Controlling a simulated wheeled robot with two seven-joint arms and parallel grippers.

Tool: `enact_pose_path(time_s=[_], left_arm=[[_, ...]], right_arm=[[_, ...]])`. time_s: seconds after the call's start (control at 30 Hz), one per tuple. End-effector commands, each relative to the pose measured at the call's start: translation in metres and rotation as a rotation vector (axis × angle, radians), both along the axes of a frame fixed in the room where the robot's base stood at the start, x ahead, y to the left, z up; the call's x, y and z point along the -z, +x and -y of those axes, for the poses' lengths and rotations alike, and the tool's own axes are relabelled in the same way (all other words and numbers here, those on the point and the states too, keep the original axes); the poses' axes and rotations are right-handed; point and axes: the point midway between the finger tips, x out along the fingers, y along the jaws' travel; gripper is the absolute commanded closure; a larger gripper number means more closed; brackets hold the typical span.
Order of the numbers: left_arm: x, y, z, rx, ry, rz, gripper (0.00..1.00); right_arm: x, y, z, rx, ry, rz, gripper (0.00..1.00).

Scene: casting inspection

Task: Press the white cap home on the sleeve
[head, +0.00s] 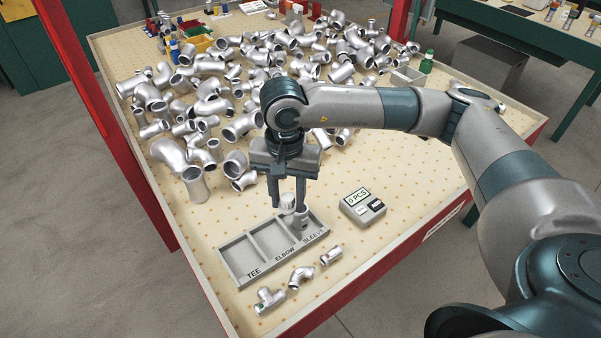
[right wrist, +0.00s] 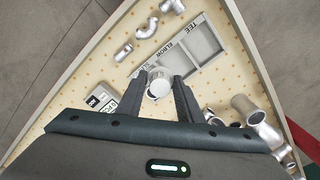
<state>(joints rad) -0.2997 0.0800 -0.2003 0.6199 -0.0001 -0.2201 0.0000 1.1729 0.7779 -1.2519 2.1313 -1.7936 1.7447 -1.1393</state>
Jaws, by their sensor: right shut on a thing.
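My right gripper (head: 288,204) is shut on the white cap (head: 287,202), which sits between its two fingers over the right end of the sorting tray. In the right wrist view the cap (right wrist: 160,87) shows as a pale round end between the fingertips. A grey upright sleeve (head: 302,222) shows in the compartment marked SLEEVE, just under the gripper and partly hidden by a finger. Whether cap and sleeve touch cannot be told. My left gripper is not in view.
The grey tray (head: 238,283) has TEE, ELBOW and SLEEVE compartments. A tee (head: 269,299), an elbow (head: 301,276) and a sleeve fitting (head: 331,255) lie in front of it. A counter (head: 362,207) reading 0 PCS stands to the right. Many castings (head: 192,183) are heaped behind.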

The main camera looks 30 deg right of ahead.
Motion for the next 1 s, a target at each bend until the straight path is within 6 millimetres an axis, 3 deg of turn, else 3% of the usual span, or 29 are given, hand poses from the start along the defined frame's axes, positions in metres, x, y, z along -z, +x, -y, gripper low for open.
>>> enact_pose_path(time_s=[0.5, 1.0], left_arm=[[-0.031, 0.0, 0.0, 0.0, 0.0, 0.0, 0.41], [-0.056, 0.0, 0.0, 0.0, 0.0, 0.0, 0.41]], right_arm=[[0.007, 0.041, 0.021, 0.922, 0.0, -0.004, 0.88], [0.026, 0.064, 0.055, 1.785, -0.003, -0.003, 0.88]])
